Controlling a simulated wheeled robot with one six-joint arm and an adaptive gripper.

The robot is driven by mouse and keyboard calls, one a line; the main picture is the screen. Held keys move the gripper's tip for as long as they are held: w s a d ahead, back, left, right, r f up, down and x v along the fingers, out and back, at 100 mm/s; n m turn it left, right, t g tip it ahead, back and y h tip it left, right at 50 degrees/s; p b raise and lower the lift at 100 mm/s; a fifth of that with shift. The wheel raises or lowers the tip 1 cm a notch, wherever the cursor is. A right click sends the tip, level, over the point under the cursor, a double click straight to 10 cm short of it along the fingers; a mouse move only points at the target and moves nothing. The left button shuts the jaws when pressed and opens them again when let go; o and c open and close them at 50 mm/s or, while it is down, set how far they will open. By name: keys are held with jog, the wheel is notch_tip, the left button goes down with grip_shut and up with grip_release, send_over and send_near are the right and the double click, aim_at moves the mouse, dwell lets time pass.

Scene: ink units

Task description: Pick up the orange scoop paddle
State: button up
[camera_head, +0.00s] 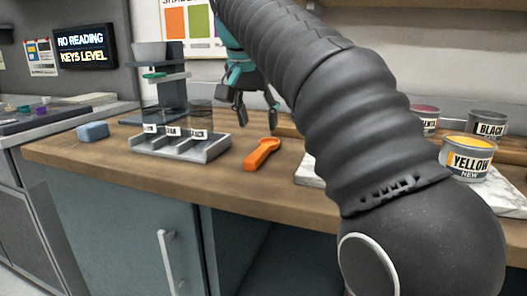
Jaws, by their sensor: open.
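The orange scoop paddle (261,154) lies flat on the wooden counter (225,184), just right of a grey tray. My gripper (258,118) is above the counter, a little behind and above the paddle. Its dark fingers point down and stand apart, with nothing between them. It does not touch the paddle. The whole paddle shows from this view.
The grey tray (180,152) holds several clear labelled containers, with a stand (160,75) behind. A blue block (93,131) lies at left. At right, a yellow can (467,160) stands on a marble slab (310,176), near a black-labelled can (487,124).

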aim_at(261, 149)
jog(key=x, duration=0.3)
jog(key=shift+f, duration=0.25)
jog(key=shift+w+a+b+x, duration=0.1)
jog(key=shift+w+b+x, duration=0.1)
jog(key=shift+x, duration=0.7)
jog(key=shift+w+a+b+x, duration=0.1)
jog(key=shift+b+x, duration=0.05)
jog(key=shift+x, duration=0.75)
jog(key=shift+w+a+b+x, duration=0.1)
jog(key=shift+b+x, duration=0.1)
jog(key=shift+x, duration=0.65)
jog(key=shift+r, duration=0.1)
jog(key=shift+c, duration=0.2)
grip_shut()
